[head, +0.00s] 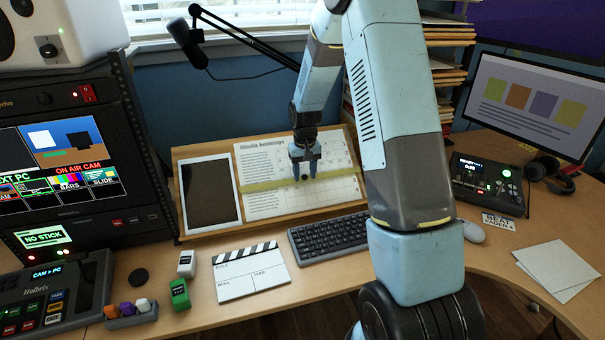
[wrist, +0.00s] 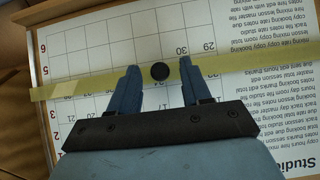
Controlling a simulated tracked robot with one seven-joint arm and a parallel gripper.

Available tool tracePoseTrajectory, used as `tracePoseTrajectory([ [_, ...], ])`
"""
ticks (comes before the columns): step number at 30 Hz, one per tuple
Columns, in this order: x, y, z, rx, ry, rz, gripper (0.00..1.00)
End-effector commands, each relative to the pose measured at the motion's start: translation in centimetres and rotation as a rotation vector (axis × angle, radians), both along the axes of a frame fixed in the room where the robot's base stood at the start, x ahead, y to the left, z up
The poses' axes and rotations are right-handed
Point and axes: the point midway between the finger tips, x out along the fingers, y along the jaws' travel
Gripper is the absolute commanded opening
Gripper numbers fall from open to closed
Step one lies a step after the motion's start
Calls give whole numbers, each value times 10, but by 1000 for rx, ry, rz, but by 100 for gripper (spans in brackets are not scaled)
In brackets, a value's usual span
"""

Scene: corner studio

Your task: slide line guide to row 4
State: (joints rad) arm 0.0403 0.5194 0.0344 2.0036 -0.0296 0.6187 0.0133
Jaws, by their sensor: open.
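The line guide (head: 270,183) is a yellowish see-through strip lying across the printed bookings sheet (head: 262,208) on the sloped board (head: 202,234). In the wrist view the strip (wrist: 80,87) carries a round black knob (wrist: 160,71). Its left end lies between the row numbers 5 and 3; no 4 shows there. My gripper (head: 304,171) is over the knob. In the wrist view its two fingers (wrist: 158,69) are apart, one on each side of the knob, with a visible gap at each side. Whether the fingertips touch the strip I cannot tell.
A dark tablet (head: 210,193) lies left of the sheet on the board. A keyboard (head: 328,234) and a clapperboard (head: 250,273) are in front of it. A microphone arm (head: 250,40) hangs behind. Stacked shelves (head: 445,75) stand at the back right.

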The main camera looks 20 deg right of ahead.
Motion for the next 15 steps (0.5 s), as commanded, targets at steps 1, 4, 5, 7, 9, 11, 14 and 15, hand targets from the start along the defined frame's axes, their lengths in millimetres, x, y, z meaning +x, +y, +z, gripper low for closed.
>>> tracePoseTrajectory([
  [1,0,0,0,0,0,0,48],
  [4,0,0,2,0,-1,0,48],
  [5,0,0,3,0,-1,0,48],
  [7,0,0,9,0,-1,0,48],
  [9,1,0,18,0,-2,0,48],
  [11,1,0,28,0,-4,0,48],
  [14,1,0,48,0,-4,-1,48],
  [15,1,0,56,0,-5,-1,48],
])
